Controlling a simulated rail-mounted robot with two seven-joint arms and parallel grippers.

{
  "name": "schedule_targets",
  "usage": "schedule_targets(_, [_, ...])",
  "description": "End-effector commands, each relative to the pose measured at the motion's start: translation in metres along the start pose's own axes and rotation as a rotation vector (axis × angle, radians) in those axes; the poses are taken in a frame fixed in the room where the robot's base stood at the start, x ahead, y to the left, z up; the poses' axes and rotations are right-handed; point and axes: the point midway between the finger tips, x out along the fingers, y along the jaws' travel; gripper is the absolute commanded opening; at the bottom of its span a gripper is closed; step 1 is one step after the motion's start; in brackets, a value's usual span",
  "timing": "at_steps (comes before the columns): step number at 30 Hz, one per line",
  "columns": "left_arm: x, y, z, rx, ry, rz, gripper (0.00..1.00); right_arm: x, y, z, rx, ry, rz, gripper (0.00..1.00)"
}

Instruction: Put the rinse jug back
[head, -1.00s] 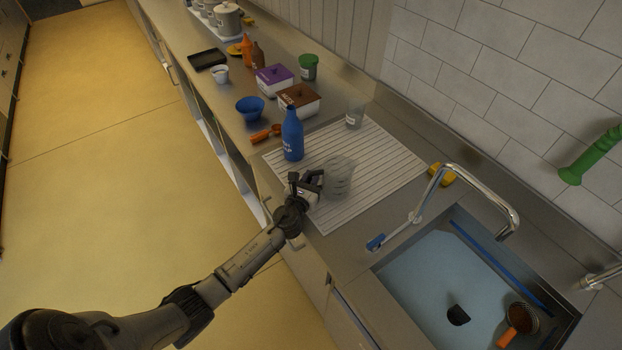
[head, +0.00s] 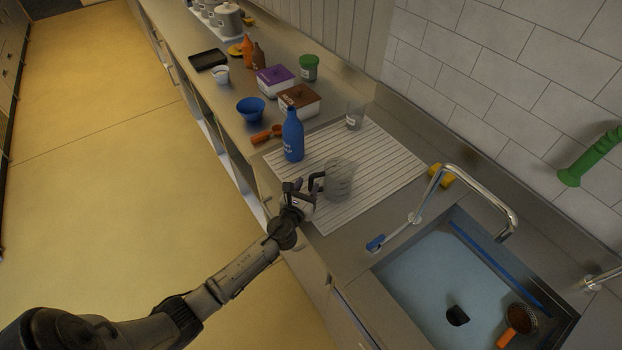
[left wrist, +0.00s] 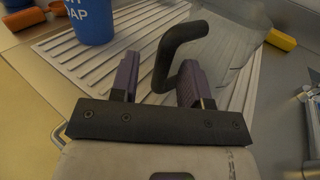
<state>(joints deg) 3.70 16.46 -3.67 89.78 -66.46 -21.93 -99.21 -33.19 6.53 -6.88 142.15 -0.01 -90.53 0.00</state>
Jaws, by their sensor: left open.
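The rinse jug (head: 340,180) is a clear see-through jug with a dark handle. It stands upright on the white ribbed drainboard (head: 385,165), left of the sink. In the left wrist view the jug's clear body (left wrist: 222,50) is at the upper right, and its black handle (left wrist: 168,55) points toward my gripper. My left gripper (head: 300,187) is at the drainboard's front edge, beside the handle. Its purple fingers (left wrist: 158,85) are open, with the lower end of the handle showing between them near the right finger. Whether they touch is unclear. My right gripper is not seen.
A blue soap bottle (head: 292,136) stands just behind the gripper on the drainboard. A small clear cup (head: 354,116) is at its back edge. The sink (head: 430,285) with a tap (head: 470,172) is at right. Tubs, a blue bowl (head: 250,108) and an orange scoop (head: 266,134) lie beyond.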

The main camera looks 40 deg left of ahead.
Motion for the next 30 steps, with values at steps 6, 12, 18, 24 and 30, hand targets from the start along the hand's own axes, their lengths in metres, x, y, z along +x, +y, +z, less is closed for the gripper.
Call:
schedule_targets(6, [-0.043,0.000,-0.001,-0.001,0.002,-0.002,0.42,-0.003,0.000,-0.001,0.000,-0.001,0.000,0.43])
schedule_targets(12, [-0.070,0.000,-0.001,0.000,0.000,-0.001,0.42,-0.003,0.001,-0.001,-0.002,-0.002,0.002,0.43])
schedule_targets(18, [-0.083,0.000,0.000,-0.001,-0.001,-0.001,0.42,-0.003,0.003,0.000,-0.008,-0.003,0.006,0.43])
schedule_targets(24, [-0.089,0.001,0.000,-0.045,0.008,0.012,0.42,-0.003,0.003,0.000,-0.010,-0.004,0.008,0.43])
schedule_targets(30, [-0.130,0.010,-0.009,-0.599,0.117,0.181,0.42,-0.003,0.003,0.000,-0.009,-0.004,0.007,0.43])
